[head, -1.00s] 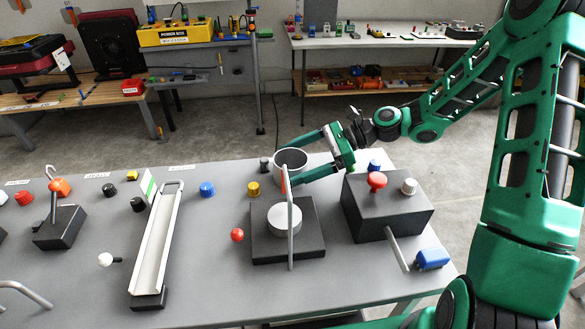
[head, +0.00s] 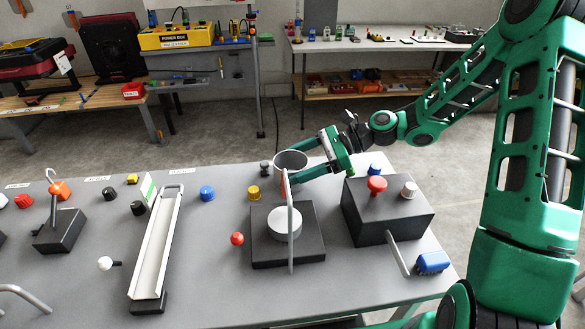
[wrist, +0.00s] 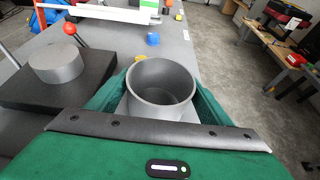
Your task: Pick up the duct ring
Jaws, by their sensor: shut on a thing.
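The duct ring (head: 290,157) is a grey, open-topped cylinder near the far edge of the grey table. It stands upright with its opening facing up. My gripper (head: 291,164) reaches it from the right, with green fingers on opposite sides of the ring. In the wrist view the ring (wrist: 160,108) sits between the two fingers of my gripper (wrist: 158,90), which are shut on its outer wall. Its lower part is partly hidden by the gripper body in that view. I cannot tell whether its base is clear of the table.
A black block with a grey disc (head: 285,222) and an upright bent rod (head: 291,240) stand just in front. A dark box with a red knob (head: 376,184) is to the right. A white channel (head: 158,245) and several coloured knobs lie left.

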